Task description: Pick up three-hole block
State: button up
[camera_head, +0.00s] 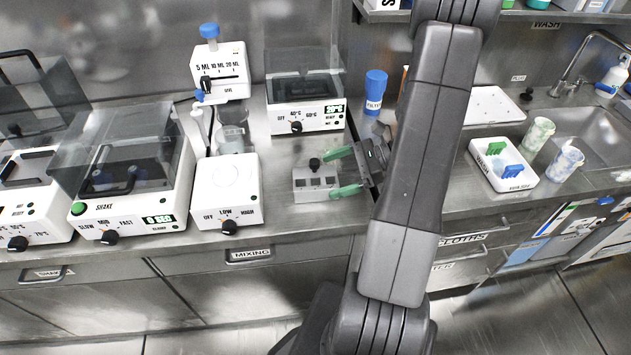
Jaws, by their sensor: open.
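The block (313,187) is a small grey box on the steel counter, right of the white mixing device with the LOW and HIGH dial. A dark knob or cap stands on its top; its holes are too small to make out clearly. My gripper (340,171) has green fingertips and comes in from the right. It is open, with one fingertip above and behind the block's right end and the other at its front right. I cannot tell whether the fingers touch the block. My arm hides the counter to the right of the gripper.
The mixing device (228,197) with a beaker (233,130) behind it stands close left. A heater device (305,110) stands behind. A blue-capped filter bottle (372,92) is at the back. The counter's front edge is near the block.

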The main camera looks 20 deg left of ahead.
aim_at(321, 177)
jog(key=x, duration=0.4)
jog(key=shift+a+f, duration=0.15)
jog(key=c, duration=1.4)
jog(key=shift+w, duration=0.1)
jog(key=shift+c, duration=1.2)
jog(key=shift+r, duration=0.2)
